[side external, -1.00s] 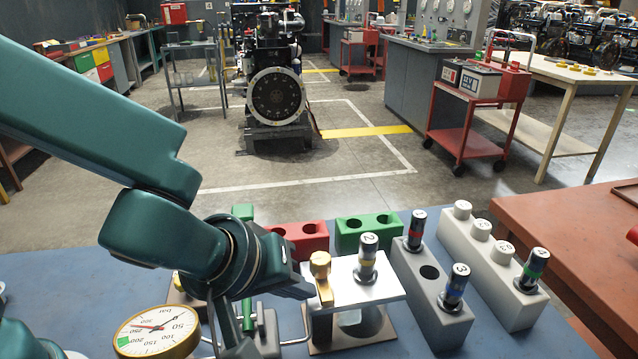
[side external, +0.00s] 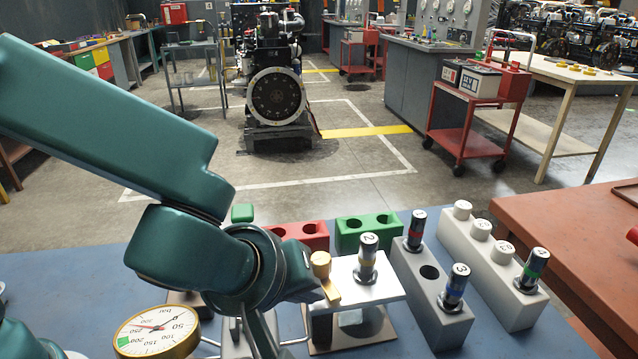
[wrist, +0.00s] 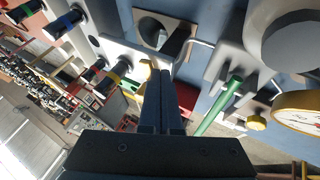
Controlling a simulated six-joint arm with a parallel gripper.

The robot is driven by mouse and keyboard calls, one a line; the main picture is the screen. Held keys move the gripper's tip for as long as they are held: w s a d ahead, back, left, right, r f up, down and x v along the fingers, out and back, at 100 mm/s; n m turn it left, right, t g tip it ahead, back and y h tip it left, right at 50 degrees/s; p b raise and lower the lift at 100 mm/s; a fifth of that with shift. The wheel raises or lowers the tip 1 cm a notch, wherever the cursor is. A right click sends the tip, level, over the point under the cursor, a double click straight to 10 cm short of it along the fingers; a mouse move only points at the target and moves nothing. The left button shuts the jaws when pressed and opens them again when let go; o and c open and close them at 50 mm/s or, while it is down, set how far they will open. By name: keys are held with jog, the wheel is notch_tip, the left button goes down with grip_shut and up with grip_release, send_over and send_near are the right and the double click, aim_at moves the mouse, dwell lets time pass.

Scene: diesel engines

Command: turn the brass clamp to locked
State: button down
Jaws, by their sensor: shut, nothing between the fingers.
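The brass clamp (side external: 321,268) stands at the left edge of a bright metal plate (side external: 378,283). It has a round knob on top and a short arm pointing toward the camera and slightly right. My gripper (side external: 318,291) is shut and empty, its fingertips low beside the clamp's left side. In the wrist view the closed fingers (wrist: 160,76) reach close to the yellow clamp (wrist: 147,66) and partly cover it; whether they touch cannot be told. An injector marked 2 (side external: 367,258) stands upright on the plate, right of the clamp.
A grey rack (side external: 428,287) and a white rack (side external: 480,243) hold injectors at right. Red (side external: 300,232) and green (side external: 369,229) blocks sit behind. A pressure gauge (side external: 157,331) is front left.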

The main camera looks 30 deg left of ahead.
aim_at(340, 294)
jog(key=shift+w+d+n+y, duration=0.25)
jog(key=shift+w+d+n, duration=0.2)
jog(key=shift+d, duration=0.2)
jog(key=shift+w+d+n+y, duration=0.25)
jog(key=shift+w+d+n, duration=0.1)
jog(key=shift+w+d, duration=0.25)
jog(key=shift+d, duration=0.25)
jog(key=shift+w+d+n+y, duration=0.15)
jog(key=shift+w+n+y, duration=0.25)
jog(key=shift+n+y, duration=0.5)
jog(key=n, duration=0.1)
jog(key=w+n+g, duration=0.1)
jog(key=shift+d+f+n+y, duration=0.1)
jog(key=shift+d+n+y, duration=0.05)
jog(key=shift+n+y, duration=0.2)
jog(key=shift+w, duration=0.65)
